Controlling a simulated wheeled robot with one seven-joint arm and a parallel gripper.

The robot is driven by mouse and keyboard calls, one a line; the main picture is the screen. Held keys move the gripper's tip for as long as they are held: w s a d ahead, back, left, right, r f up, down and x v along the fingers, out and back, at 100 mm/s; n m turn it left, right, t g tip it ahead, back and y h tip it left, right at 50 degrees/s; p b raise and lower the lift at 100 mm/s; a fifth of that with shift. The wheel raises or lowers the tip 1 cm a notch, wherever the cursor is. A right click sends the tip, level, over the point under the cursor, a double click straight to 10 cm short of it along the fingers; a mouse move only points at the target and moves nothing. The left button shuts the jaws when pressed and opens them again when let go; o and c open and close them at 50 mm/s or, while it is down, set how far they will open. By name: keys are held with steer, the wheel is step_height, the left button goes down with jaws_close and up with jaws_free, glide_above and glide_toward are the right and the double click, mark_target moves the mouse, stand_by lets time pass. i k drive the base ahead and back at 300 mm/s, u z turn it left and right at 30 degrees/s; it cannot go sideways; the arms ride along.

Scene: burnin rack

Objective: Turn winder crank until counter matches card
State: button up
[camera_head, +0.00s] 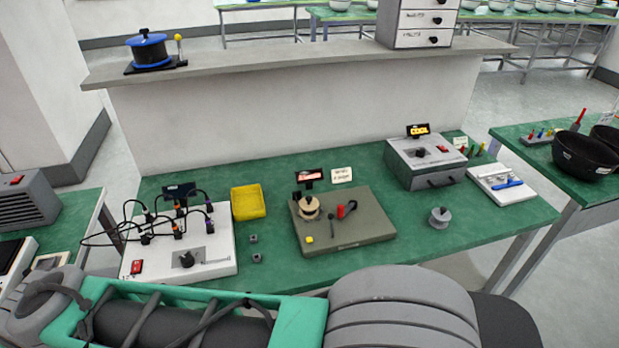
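The winder is a grey-green base plate (355,234) on the green bench. It carries a tan spool (309,208), a red-and-black part (346,209) that may be the crank handle, a small dark lever (332,230) and a yellow block (309,240). A small dark counter display (310,175) with reddish lit characters stands behind the spool; its reading is too small to tell. A white card (342,175) with dark writing stands right of it, not legible. My arm crosses the bottom of the view; my gripper is not visible.
A white panel (215,255) with cables stands left on the bench. A yellow tray (248,203) and small dark blocks (255,258) lie between. A grey box (425,160) showing COOL, a grey spool (439,217) and a white tray (503,184) are right.

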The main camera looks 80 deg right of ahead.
mark_target(342, 211)
steer(key=u, duration=1.5)
steer(key=k, duration=0.85)
steer(key=z, duration=1.5)
